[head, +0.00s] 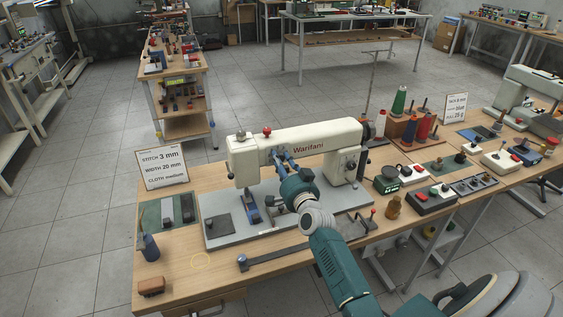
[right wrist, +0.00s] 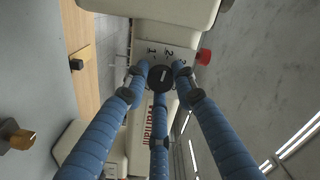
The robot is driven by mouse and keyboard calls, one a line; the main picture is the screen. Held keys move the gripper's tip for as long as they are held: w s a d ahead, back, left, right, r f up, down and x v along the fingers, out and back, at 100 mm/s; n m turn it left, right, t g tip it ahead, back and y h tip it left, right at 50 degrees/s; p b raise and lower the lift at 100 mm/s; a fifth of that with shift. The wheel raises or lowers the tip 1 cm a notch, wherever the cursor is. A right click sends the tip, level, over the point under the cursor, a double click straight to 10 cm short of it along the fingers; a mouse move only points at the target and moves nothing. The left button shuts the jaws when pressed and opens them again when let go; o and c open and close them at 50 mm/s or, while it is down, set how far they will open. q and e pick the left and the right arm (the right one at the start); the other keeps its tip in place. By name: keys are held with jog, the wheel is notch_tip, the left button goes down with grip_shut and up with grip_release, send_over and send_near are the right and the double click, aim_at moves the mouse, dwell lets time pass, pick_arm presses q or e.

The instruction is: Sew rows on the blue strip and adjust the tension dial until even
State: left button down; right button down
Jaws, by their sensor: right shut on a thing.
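The cream sewing machine (head: 300,141) stands on a grey base plate on the wooden bench. My right gripper (head: 279,155) reaches the front of its head. In the right wrist view, three blue fingers (right wrist: 161,78) close around the black tension dial (right wrist: 161,80), which sits below a plate marked 1, 2, 3. A blue piece, seemingly the blue strip (head: 251,214), lies under the needle area; its stitching is too small to read. Other strips lie on a mat (head: 168,212) at the left. My left gripper is not in view.
A card (head: 162,167) reads stitch 3 mm, width 20 mm, cloth medium. A brown block (head: 151,286) lies near the front left corner.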

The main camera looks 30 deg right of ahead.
jog(key=shift+a+f, duration=0.3)
jog(key=shift+f, duration=0.2)
jog(key=c, duration=1.4)
grip_release()
jog(key=shift+r, duration=0.3)
jog(key=v, duration=1.2)
